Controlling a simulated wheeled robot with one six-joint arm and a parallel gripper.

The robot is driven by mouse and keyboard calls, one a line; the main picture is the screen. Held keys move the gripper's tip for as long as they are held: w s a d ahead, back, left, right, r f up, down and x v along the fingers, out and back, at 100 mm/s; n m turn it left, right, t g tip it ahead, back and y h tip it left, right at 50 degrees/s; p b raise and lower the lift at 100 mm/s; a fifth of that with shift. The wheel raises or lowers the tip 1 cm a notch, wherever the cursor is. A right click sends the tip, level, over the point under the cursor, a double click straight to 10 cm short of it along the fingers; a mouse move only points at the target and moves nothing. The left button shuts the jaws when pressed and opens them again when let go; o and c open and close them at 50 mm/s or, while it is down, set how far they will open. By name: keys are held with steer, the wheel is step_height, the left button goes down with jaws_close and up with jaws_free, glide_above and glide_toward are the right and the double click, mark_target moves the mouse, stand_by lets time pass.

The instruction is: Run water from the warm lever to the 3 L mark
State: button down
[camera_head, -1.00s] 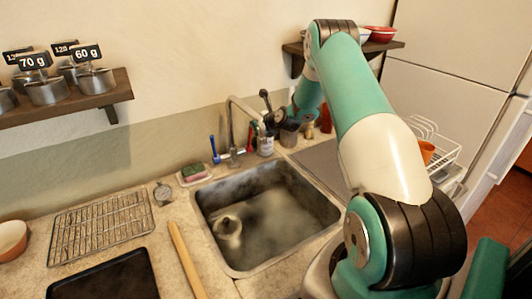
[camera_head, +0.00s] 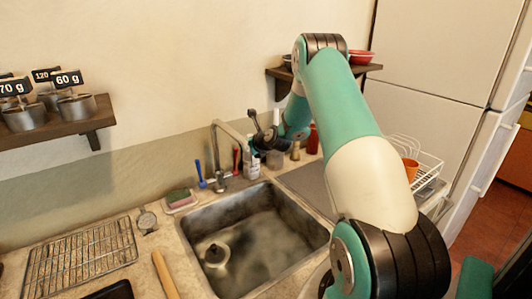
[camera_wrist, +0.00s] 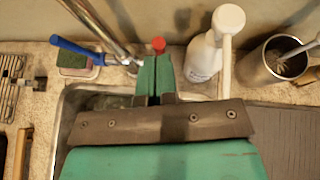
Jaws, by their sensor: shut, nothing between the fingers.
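The sink (camera_head: 318,232) holds cloudy, greyish contents around a round pale fitting (camera_head: 214,255). A metal tap (camera_head: 214,140) rises behind it, with a blue lever (camera_head: 199,172) on the left and a red lever (camera_head: 236,160) on the right. The wrist view shows the blue lever (camera_wrist: 75,47) and the red lever's tip (camera_wrist: 158,45). My gripper (camera_wrist: 154,72) is shut and empty, its green fingertips just in front of the red tip. I cannot tell if they touch. No litre mark can be read, and no stream from the tap is clear.
A white pump bottle (camera_wrist: 203,55) and a metal cup (camera_wrist: 265,62) stand close right of my fingers. A sponge dish (camera_head: 181,200) lies left of the tap. A wire rack (camera_head: 80,262) and a wooden rod (camera_head: 165,275) lie left of the sink.

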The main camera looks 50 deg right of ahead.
steer(key=b+v, duration=0.3)
steer(key=v, duration=1.1)
steer(key=shift+s, duration=0.1)
